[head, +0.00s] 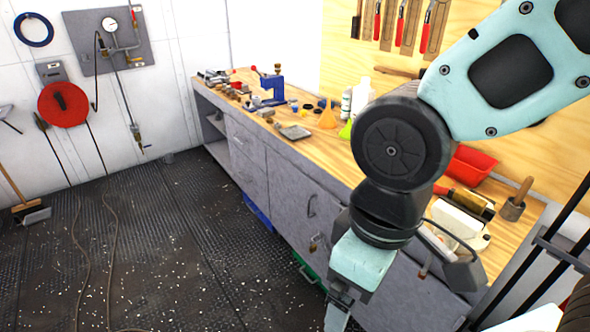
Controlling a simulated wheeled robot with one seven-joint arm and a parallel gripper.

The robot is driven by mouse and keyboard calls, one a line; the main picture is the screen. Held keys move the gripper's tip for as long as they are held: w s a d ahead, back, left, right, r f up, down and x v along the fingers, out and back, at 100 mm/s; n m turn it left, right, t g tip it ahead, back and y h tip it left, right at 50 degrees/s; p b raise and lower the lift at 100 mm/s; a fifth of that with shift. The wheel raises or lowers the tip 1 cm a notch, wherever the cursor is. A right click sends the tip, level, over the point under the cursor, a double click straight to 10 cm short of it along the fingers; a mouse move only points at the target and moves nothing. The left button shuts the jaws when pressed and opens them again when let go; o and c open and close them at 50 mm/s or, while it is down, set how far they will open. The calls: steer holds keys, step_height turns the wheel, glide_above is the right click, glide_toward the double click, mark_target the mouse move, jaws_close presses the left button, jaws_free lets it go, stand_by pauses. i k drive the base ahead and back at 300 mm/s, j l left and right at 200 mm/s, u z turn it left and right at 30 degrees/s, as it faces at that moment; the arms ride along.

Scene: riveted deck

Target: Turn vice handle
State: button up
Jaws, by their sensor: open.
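A blue bench tool (272,88) with a thin lever and red knobs stands near the far end of the wooden-topped workbench (312,136). A small grey metal tool (214,76) sits at the bench's far left corner. I cannot tell for certain which is the vice; its handle is too small to make out. My gripper (338,314) hangs low in front of the bench's near cabinets, pointing down, well apart from both tools. It is open, its fingertips partly cut off by the bottom edge, and nothing shows in it.
A red reel (63,104) hangs on the left wall.

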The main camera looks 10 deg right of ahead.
mark_target(433, 256)
steer(key=i+l+z, duration=0.2)
steer(key=z, duration=0.15)
steer(key=i+l+z, duration=0.1)
steer(key=z, duration=0.3)
steer(key=i, duration=0.1)
